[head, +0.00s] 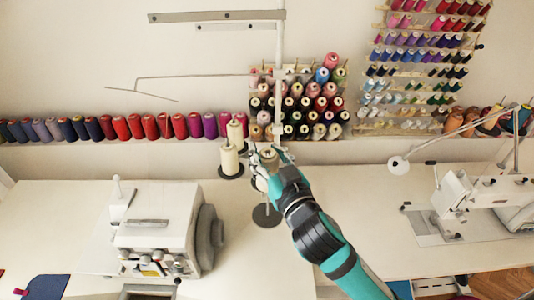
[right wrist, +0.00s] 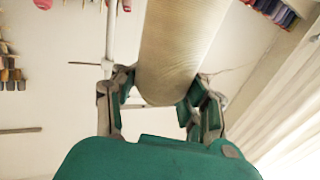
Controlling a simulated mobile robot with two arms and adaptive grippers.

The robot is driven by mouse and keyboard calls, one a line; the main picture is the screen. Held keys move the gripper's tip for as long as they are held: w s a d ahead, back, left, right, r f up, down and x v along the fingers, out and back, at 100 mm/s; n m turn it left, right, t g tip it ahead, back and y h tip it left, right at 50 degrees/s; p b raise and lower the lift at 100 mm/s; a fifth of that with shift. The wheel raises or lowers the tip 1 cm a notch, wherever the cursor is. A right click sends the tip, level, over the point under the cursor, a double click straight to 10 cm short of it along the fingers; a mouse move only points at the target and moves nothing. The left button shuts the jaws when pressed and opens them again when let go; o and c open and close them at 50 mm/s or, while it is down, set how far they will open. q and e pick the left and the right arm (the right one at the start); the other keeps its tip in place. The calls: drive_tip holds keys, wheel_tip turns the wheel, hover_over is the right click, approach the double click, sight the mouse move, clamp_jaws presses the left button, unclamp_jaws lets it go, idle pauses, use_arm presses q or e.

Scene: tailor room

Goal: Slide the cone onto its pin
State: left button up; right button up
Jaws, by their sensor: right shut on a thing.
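My right gripper (head: 268,158) reaches in from the lower right in the head view, over the back of the white table. It is shut on a cream thread cone (head: 262,172), which it largely hides. In the right wrist view the cone (right wrist: 178,45) stands large between the two fingers of the gripper (right wrist: 158,103). A dark round spool base (head: 266,216) shows below the gripper with no cone resting on it. The pin cannot be made out clearly behind the gripper and cone. My left gripper is not in view.
Two other cream cones, a nearer one (head: 229,158) and a farther one (head: 236,133), stand on dark bases just left of the gripper. A white overlock machine (head: 155,230) stands front left. A sewing machine (head: 470,205) stands right. A thread-stand pole (head: 279,60) rises behind the gripper.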

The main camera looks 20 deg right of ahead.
drive_tip(key=shift+f+b, duration=4.85)
drive_tip(key=shift+f, duration=1.1)
drive_tip(key=o, duration=1.4)
